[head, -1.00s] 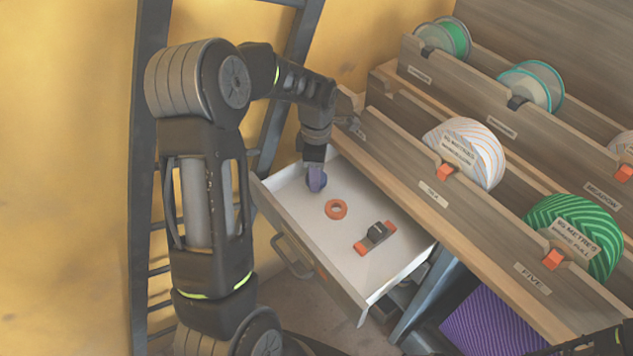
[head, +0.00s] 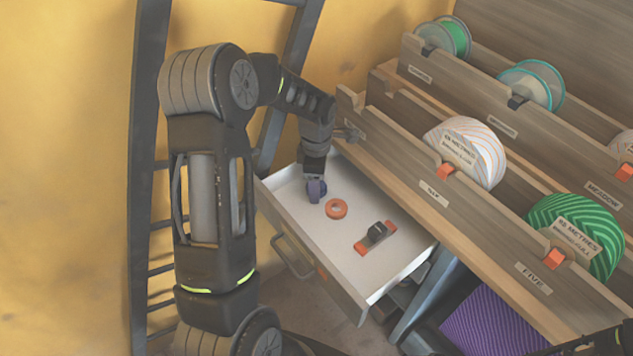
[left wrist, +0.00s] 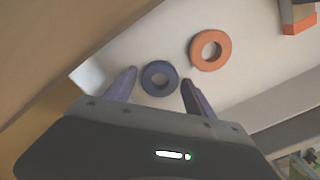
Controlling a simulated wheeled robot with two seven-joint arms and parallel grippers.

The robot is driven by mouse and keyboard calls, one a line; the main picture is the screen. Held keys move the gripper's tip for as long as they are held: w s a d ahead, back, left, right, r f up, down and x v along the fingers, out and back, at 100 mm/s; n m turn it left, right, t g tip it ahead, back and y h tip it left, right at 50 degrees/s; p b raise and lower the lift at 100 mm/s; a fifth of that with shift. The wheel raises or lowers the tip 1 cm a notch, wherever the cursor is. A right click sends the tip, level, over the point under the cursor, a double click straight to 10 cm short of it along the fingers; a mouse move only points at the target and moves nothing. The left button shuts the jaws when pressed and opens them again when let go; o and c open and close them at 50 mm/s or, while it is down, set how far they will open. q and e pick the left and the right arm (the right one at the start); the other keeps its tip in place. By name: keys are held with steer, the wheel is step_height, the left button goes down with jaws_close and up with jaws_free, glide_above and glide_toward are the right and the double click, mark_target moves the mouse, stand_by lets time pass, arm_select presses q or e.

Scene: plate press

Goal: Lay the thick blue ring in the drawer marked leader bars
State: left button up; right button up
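The blue ring (left wrist: 160,78) is thick and dark, and lies flat on the white drawer floor in the left wrist view. In the head view it shows partly (head: 321,186) behind my fingers. My left gripper (left wrist: 158,88) is open, with purple fingers apart on either side of the ring and a gap on each side. The open drawer (head: 408,279) has a white inside and a handle on its front; I cannot read any marking on it. My right gripper is not in view.
An orange ring (head: 336,209) lies just right of the blue ring. A black and orange block (head: 376,236) sits farther right in the drawer. A wooden rack (head: 400,165) with several spools stands over the drawer's far side. A dark ladder (head: 150,120) stands at left.

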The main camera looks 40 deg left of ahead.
arm_select(q)
steer(key=shift+o, duration=0.5)
steer(key=shift+r, duration=0.25)
step_height(320, 180, up, 12)
steer(key=shift+p, duration=0.4)
steer(key=shift+f, duration=0.1)
